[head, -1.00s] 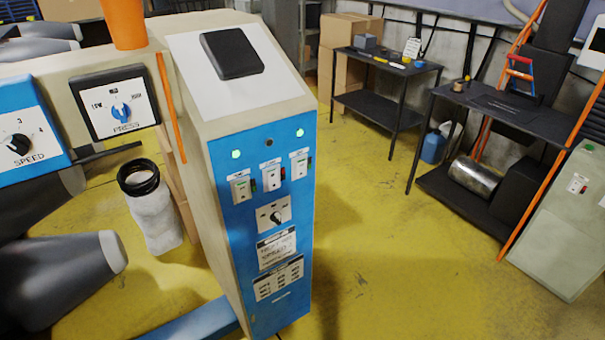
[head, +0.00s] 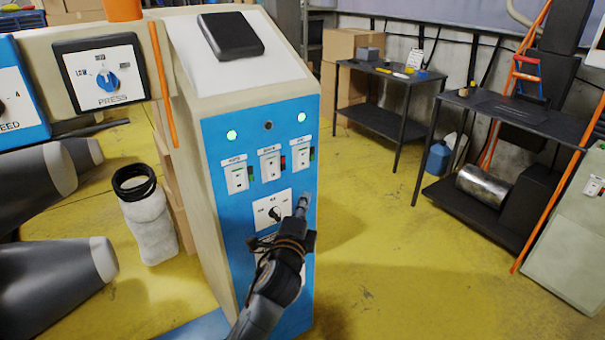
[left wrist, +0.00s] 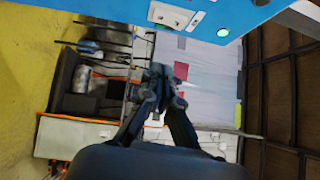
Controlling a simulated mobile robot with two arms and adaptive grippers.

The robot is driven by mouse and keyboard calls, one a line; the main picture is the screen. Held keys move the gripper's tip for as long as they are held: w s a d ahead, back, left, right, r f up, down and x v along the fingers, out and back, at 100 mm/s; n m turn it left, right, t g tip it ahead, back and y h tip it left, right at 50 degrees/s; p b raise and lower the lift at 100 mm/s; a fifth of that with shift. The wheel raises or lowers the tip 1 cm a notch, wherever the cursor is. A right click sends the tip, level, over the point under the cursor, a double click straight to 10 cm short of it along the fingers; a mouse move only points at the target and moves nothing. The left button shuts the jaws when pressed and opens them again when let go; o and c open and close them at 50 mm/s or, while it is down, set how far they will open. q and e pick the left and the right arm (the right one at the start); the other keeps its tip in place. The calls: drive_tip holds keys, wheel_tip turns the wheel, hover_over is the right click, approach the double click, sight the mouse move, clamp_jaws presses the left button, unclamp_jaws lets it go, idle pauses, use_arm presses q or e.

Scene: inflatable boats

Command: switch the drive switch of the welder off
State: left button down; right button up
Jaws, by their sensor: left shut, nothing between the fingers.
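The welder is a tall box with a blue front panel (head: 225,140). Three white switches sit in a row below two lit green lamps: a left switch (head: 235,179), a middle switch (head: 270,166) and a right switch (head: 302,158). Their labels are too small to read surely, so I cannot tell which is the drive switch. My left gripper (head: 303,203) is shut and empty, just below the right switch, in front of the panel. It hides part of the rotary knob plate (head: 266,212). In the left wrist view, the shut fingers (left wrist: 160,80) point below the panel edge (left wrist: 120,6). My right gripper is out of view.
A PRESS dial (head: 105,80) and an orange bar (head: 163,85) are left of the panel. Dark tables (head: 375,85) are behind. The yellow floor (head: 400,250) right of the welder is clear.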

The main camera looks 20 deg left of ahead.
use_arm(q)
drive_tip(key=shift+s+a+r, duration=0.1)
drive_tip(key=shift+r, duration=0.75)
drive_tip(key=b, duration=0.4)
approach(305, 154)
drive_tip(key=w+d, duration=0.3)
drive_tip(key=w+a, duration=0.2)
drive_tip(key=shift+w+a+f, duration=0.1)
drive_tip(key=shift+w+a, duration=0.1)
drive_tip(key=shift+a, duration=0.15)
drive_tip(key=shift+w+a, duration=0.25)
drive_tip(key=shift+a, duration=0.15)
